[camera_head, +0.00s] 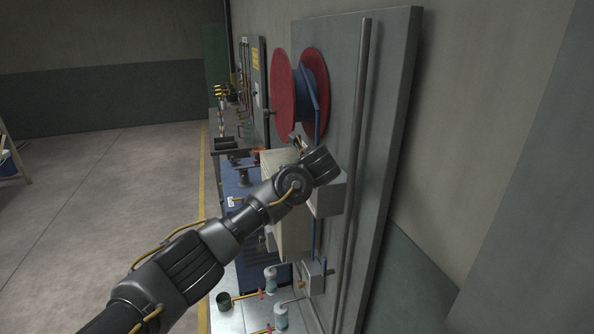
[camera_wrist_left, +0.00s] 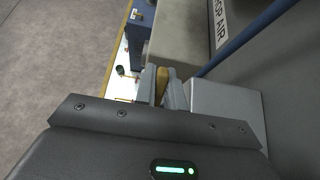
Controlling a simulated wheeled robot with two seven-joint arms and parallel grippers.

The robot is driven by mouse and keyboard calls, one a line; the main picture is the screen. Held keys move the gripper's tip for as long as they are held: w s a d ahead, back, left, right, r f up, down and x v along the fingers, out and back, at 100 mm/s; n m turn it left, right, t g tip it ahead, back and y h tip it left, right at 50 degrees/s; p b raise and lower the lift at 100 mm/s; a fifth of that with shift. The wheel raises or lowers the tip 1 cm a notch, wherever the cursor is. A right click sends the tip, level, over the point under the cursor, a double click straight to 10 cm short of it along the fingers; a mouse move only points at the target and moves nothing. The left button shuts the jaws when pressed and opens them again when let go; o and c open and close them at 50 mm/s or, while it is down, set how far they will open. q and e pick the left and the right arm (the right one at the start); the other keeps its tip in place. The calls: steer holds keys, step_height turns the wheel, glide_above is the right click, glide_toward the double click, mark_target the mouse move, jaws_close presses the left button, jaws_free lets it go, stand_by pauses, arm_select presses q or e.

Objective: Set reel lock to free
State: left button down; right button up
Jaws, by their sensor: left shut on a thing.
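A red hose reel (camera_head: 284,95) with a blue hub is mounted high on a grey upright panel. My left arm reaches across from the lower left, and its wrist lies in front of the boxes below the reel. In the left wrist view my left gripper (camera_wrist_left: 162,88) is shut on a yellow-brown handle (camera_wrist_left: 162,76), with one grey finger on each side. I take this handle for the reel lock, but its markings are not visible. The lock's position cannot be read. My fingertips are hard to make out in the head view. My right gripper is not in view.
A pale grey box (camera_wrist_left: 226,104) stands close right of my fingers. A blue hose (camera_wrist_left: 250,36) runs past it. A "SHOP AIR" label (camera_wrist_left: 221,20) is on the panel. A workbench (camera_head: 236,309) with small fittings lies below. The floor at left is open.

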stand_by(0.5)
arm_select(q)
steer(key=c, duration=1.5)
jaws_free()
steer(key=shift+s+d+r+g+b, duration=0.15)
steer(key=shift+s+g+b, duration=0.15)
steer(key=shift+b, duration=0.1)
steer(key=shift+b+v, duration=2.15)
steer(key=shift+v, duration=2.85)
